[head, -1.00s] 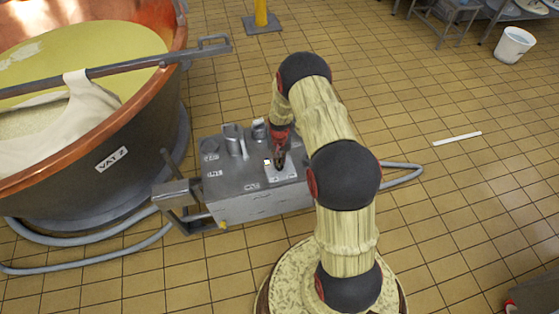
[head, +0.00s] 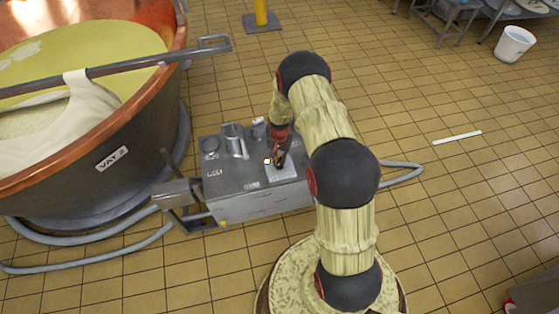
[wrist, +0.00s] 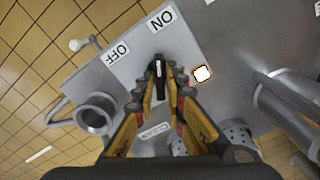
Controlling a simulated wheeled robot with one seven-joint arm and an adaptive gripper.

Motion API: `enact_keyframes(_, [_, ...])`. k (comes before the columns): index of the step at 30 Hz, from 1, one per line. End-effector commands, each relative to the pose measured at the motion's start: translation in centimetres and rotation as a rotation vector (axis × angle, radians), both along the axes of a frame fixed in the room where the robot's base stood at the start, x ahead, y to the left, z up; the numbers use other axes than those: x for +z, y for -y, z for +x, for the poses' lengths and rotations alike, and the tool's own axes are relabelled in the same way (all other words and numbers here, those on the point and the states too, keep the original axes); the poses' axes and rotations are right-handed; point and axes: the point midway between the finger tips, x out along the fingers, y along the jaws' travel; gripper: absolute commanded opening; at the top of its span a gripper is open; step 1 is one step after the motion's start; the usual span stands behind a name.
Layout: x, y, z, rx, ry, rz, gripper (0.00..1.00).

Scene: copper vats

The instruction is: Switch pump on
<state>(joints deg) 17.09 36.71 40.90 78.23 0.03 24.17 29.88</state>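The grey metal pump box (head: 235,188) stands on the floor beside the vat. Its switch plate has an ON label (wrist: 163,18) and an OFF label (wrist: 117,52), upside down in the wrist view. My gripper (wrist: 161,72) reaches down over the plate; it also shows in the head view (head: 279,162). Its fingertips close on a dark switch lever (wrist: 158,67), mostly hidden between them. Which label the lever leans to is hard to tell.
The copper vat (head: 150,100) with pale liquid, a cloth (head: 90,104) and a bar (head: 125,68) is at left. Grey hoses (head: 90,260) lie on the floor. A white bucket (head: 514,44) stands far right. Tiled floor (head: 450,210) is open at right.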

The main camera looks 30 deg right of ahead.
Motion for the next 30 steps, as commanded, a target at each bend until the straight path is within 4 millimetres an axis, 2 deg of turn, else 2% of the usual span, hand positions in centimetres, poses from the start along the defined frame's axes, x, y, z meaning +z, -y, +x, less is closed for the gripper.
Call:
enact_keyframes(7, [0.0, 0.0, 0.0, 0.001, 0.000, 0.000, 0.27])
enact_keyframes(17, [0.3, 0.0, 0.0, 0.002, 0.001, -0.001, 0.27])
enact_keyframes(23, [3.1, 0.1, 0.2, 0.002, 0.004, -0.001, 0.27])
enact_keyframes(30, [8.0, 0.0, 0.1, 0.001, 0.002, -0.001, 0.27])
